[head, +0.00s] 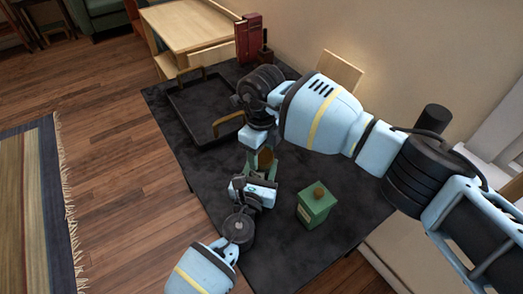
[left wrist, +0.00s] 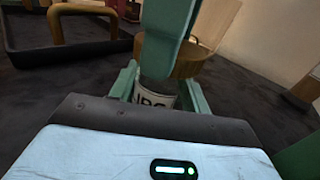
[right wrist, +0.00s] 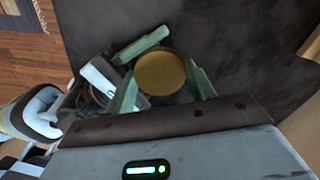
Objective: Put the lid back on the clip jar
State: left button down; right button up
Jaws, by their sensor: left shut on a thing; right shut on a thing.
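The clip jar (left wrist: 155,96), with a white label partly lettered, shows in the left wrist view between the green fingers of my left gripper (left wrist: 158,88), which is shut on it. The round tan lid (right wrist: 160,73) shows from above in the right wrist view, between the fingers of my right gripper (right wrist: 162,82), which is shut on it. In the left wrist view the lid (left wrist: 190,60) is at the jar's top, partly behind a right finger. I cannot tell whether lid and jar touch.
A green canister with a brown knob (head: 315,207) stands right of the grippers on the dark table (head: 290,258). A black tray with tan handles (head: 193,108) lies at the back left. Red books (head: 247,38) stand at the far edge. The table's front is clear.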

aim_at(259, 175)
jog(key=o, duration=1.1)
jog(key=shift+o, duration=0.2)
jog(key=shift+r, duration=0.15)
notch_tip(259, 175, up, 12)
pick_arm(q)
jog(key=c, duration=0.6)
grip_release()
jog(key=shift+p+v, duration=0.4)
jog(key=shift+v, duration=3.55)
pick_arm(e)
jog(key=shift+r, duration=0.65)
